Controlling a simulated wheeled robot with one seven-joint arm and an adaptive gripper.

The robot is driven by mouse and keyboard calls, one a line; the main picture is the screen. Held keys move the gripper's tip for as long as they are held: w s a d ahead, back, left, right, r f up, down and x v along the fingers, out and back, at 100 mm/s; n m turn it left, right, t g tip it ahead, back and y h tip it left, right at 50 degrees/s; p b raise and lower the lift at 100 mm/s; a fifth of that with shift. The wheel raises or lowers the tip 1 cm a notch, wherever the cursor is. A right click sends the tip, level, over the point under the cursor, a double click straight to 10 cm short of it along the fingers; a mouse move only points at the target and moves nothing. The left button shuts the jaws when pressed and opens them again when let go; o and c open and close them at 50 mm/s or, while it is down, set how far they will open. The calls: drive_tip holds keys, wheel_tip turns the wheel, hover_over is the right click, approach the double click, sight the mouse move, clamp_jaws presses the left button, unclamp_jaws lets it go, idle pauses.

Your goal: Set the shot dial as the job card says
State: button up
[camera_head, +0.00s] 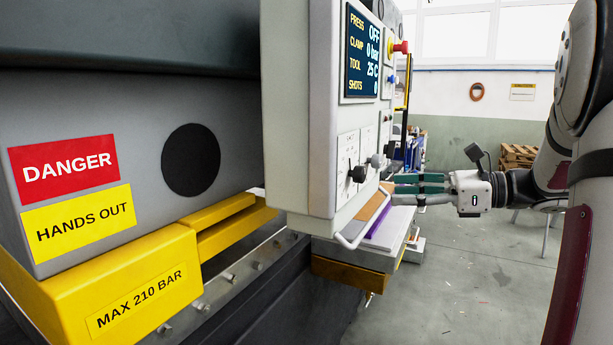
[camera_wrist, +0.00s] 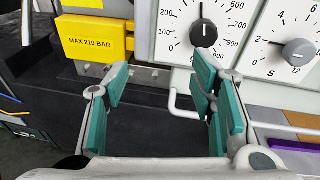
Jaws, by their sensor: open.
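A pale control panel (camera_head: 300,120) holds a row of dials on its lower face. In the wrist view a black knob (camera_wrist: 204,33) sits on a scale marked in hundreds, its mark pointing about straight up. To its right, a grey knob (camera_wrist: 299,52) sits on a scale marked "s", its pointer towards the 2. Which is the shot dial I cannot tell. A display (camera_head: 362,55) reads PRESS OFF, CLAMP 0 bar, TOOL 25 C, SHOTS 0. My gripper (camera_wrist: 160,85) is open and empty, below and apart from the knobs. No readable job card shows.
A white handle rail (camera_head: 362,225) runs below the panel. A shelf beneath carries a brown piece (camera_head: 372,208) and a purple strip (camera_head: 380,222). A yellow block (camera_head: 110,285) marked MAX 210 BAR stands left. A red button (camera_head: 400,47) juts from the panel side. Floor at right is mostly clear.

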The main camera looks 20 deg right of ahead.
sight(364, 176)
drive_tip(key=d+m+t, duration=0.2)
drive_tip(key=d, duration=0.4)
drive_tip(key=x, duration=0.4)
drive_tip(key=p+x, duration=0.1)
drive_tip(key=x, duration=0.8)
drive_tip(key=shift+w+r, duration=0.2)
drive_tip(key=shift+r, duration=0.2)
drive_tip(key=shift+c, duration=0.2)
drive_tip(key=c, duration=1.1)
